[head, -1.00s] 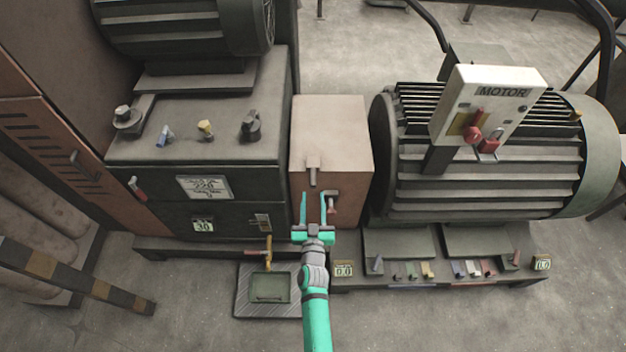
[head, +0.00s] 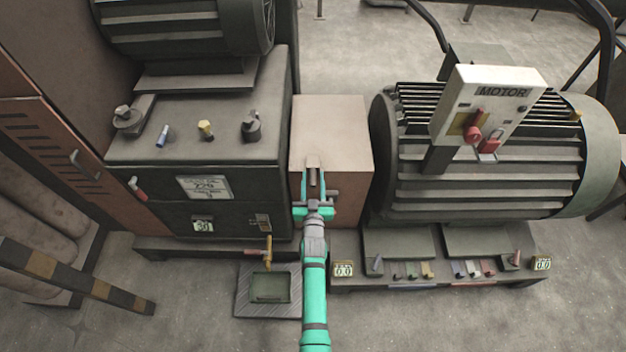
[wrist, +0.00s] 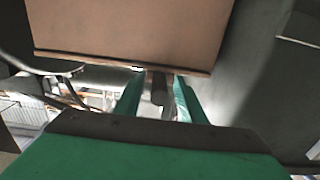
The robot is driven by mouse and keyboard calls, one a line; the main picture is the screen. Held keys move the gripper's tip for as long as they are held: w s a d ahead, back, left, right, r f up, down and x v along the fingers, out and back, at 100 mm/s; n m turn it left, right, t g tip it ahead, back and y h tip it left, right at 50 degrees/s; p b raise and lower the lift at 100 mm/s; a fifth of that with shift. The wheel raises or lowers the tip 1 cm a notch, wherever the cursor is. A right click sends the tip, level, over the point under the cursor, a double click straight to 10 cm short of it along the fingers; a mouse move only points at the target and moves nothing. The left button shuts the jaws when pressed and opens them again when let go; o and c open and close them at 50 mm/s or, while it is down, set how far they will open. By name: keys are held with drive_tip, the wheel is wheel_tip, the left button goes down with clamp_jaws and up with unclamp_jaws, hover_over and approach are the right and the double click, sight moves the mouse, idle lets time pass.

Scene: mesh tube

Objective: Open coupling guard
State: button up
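The coupling guard (head: 335,130) is a tan box between the dark gear housing and the motor. Its lid looks closed. A small grey-brown handle (head: 313,175) sticks out at its upper front edge. My gripper (head: 316,182) is at this handle, with one teal finger on each side. In the wrist view, the handle (wrist: 160,92) shows between the fingers, with a visible gap on the left one; contact on the right is unclear. The guard (wrist: 130,30) fills the top of the wrist view. The latch on the guard's front is mostly hidden behind my gripper.
The motor (head: 480,180) with its white switch box (head: 490,105) stands close on the right. The gear housing (head: 200,145) stands close on the left. A drip tray (head: 268,287) lies on the floor below, under a brass tap (head: 268,253).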

clamp_jaws()
drive_tip(key=shift+r, duration=0.15)
